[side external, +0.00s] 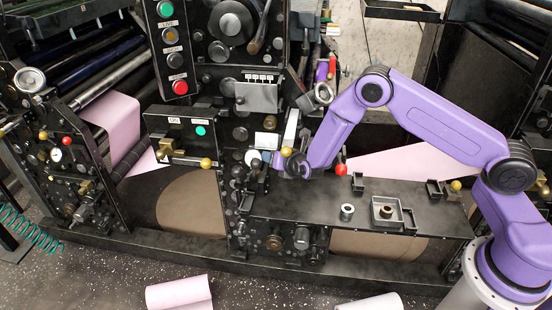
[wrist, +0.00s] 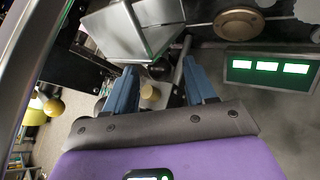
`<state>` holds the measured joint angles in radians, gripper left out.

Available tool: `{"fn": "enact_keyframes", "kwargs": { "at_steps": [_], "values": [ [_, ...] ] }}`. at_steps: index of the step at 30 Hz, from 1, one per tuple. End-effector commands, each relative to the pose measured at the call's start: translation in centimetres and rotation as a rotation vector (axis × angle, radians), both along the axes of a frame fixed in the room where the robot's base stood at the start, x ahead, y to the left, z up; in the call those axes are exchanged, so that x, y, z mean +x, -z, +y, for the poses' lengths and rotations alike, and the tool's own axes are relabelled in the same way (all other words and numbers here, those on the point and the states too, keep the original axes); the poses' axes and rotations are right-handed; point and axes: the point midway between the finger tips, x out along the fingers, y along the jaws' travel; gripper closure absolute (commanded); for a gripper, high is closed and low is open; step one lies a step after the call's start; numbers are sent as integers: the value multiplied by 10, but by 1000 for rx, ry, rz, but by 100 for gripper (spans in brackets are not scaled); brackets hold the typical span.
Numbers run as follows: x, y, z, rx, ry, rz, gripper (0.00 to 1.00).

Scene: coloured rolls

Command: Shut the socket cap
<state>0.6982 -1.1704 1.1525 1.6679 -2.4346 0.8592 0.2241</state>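I cannot surely pick out the socket cap. A pale grey plate-like part (wrist: 125,35) with a bright edge stands just beyond my fingertips in the wrist view and may be it; it looks tilted. My gripper (wrist: 160,75) has two blue fingers spread apart. A small brass-coloured knob (wrist: 150,95) and a dark rod show between and behind the fingers, and I see nothing clamped. In the side view my gripper (side external: 268,160) is at the machine's front, beside small white blocks (side external: 266,140), left of the dark bench top. Its fingertips are hard to make out there.
The dark bench (side external: 300,200) holds a metal ring (side external: 347,212) and a square tray (side external: 373,213) with a brass nut. A green-lit display (wrist: 270,68) is right of my gripper. Pink rolls (side external: 179,294) lie on the floor.

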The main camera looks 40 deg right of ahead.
Motion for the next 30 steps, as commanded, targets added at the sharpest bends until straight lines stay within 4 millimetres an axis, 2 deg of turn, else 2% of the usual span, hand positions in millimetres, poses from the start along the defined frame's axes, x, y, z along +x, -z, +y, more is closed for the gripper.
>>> {"fn": "enact_keyframes", "kwargs": {
  "at_steps": [14, 30],
  "values": [
    [0, 2, 0, -8, -1, -7, 46],
    [7, 32, -8, -232, 0, -230, 46]
  ]
}}
